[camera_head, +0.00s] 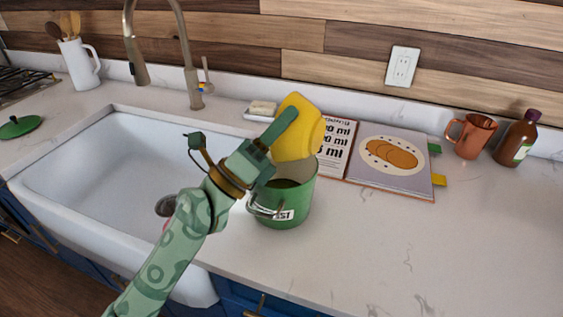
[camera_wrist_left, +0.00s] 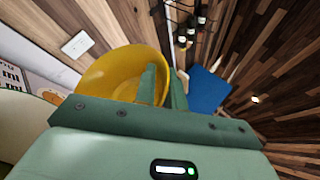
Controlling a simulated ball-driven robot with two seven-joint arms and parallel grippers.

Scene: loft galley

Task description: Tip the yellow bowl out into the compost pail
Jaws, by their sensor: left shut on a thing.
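My left gripper (camera_head: 282,122) is shut on the rim of the yellow bowl (camera_head: 306,130). The bowl is tipped steeply on its side above the green compost pail (camera_head: 296,206). In the left wrist view the yellow bowl (camera_wrist_left: 108,74) has one finger inside its wall and one outside; the part of its inside that shows looks bare. The pail stands upright on the counter at the sink's right edge, with a wire handle and a partly hidden white label. Its inside is dark, and its contents cannot be made out. My right gripper is out of view.
The white sink (camera_head: 110,165) lies left of the pail. An open cookbook (camera_head: 395,185) lies behind and right of it. A copper mug (camera_head: 473,137) and a brown bottle (camera_head: 517,140) stand at the back right. The front right counter (camera_head: 450,250) is clear.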

